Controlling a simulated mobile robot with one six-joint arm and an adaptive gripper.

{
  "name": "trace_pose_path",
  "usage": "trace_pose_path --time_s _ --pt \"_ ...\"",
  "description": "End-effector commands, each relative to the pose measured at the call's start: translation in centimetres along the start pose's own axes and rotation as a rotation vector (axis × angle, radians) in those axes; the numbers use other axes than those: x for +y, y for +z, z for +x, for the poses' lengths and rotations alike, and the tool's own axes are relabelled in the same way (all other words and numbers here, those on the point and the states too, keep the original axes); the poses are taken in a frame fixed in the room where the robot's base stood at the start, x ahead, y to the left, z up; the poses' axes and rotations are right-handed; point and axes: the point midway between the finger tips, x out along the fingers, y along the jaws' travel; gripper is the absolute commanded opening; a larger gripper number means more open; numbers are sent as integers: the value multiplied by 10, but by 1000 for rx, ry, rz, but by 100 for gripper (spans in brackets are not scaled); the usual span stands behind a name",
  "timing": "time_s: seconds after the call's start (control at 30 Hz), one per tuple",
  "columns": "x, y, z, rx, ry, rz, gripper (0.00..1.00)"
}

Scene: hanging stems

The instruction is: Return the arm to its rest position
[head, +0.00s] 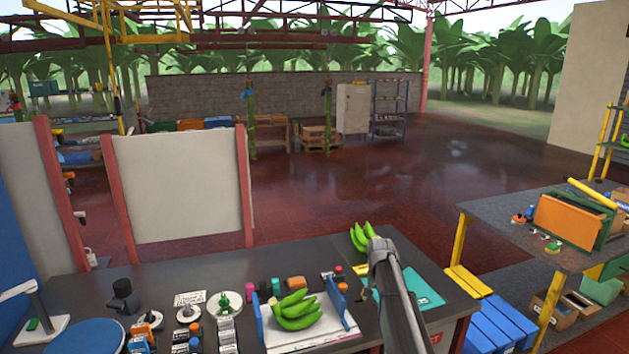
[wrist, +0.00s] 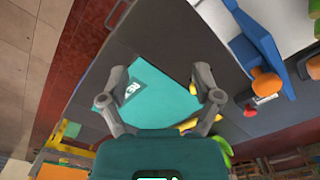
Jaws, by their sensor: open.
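My arm (head: 393,285) rises from the lower edge of the head view over the right end of the dark workbench (head: 215,270). In the wrist view my gripper (wrist: 160,73) is open, with its two fingers spread wide and nothing between them. It points down over a teal mat (wrist: 160,95) with a white logo. This mat also shows in the head view (head: 426,287), right of my arm. In the head view, a small green banana bunch (head: 360,238) lies on the bench just behind my arm, partly hidden by it.
A larger banana bunch (head: 295,310) lies on a white board (head: 342,335) between blue uprights, left of my arm. Small tools and a scale (head: 40,328) fill the bench's left. Blue crates (head: 500,325) and a side table (head: 500,222) stand right. Open floor lies behind.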

Motion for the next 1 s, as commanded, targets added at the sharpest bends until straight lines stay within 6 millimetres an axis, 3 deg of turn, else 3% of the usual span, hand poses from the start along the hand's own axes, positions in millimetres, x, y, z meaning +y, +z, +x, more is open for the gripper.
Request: trace_pose_path --time_s 0.33,0.57,0.67,1.0 --pt "13 34 12 0 0 -49 82" --pt "26 71 24 0 0 -106 82" --pt "35 94 31 0 0 -141 82" --pt "77 202 66 0 0 -317 82"
